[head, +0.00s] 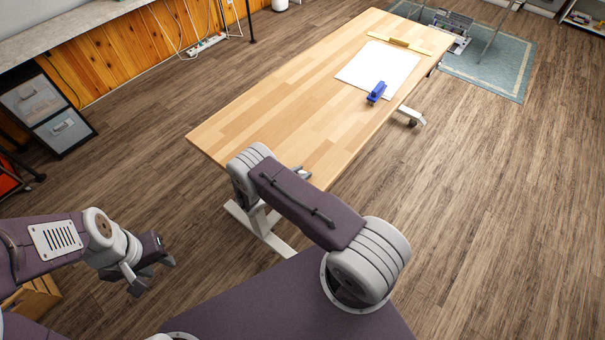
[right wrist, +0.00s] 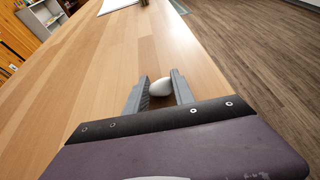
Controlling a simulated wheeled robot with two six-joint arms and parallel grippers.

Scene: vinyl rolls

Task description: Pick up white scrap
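A small white rounded scrap (right wrist: 161,87) shows in the right wrist view, on or just above the wooden table (head: 262,110). My right gripper (right wrist: 160,84) is over the table's near end, its two grey fingers apart with the scrap between their tips. The scrap nearly fills the gap, and I cannot tell whether the fingers touch it. In the head view, my right arm hides most of this gripper and I cannot make out the scrap for certain. My left gripper (head: 153,276) is open and empty above the floor, left of the table.
A white sheet (head: 375,68) lies farther along the table, with a blue tool (head: 376,92) on its near edge and a yellow bar (head: 400,44) at its far edge. The tabletop between is clear. Grey drawers (head: 48,112) stand at the left.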

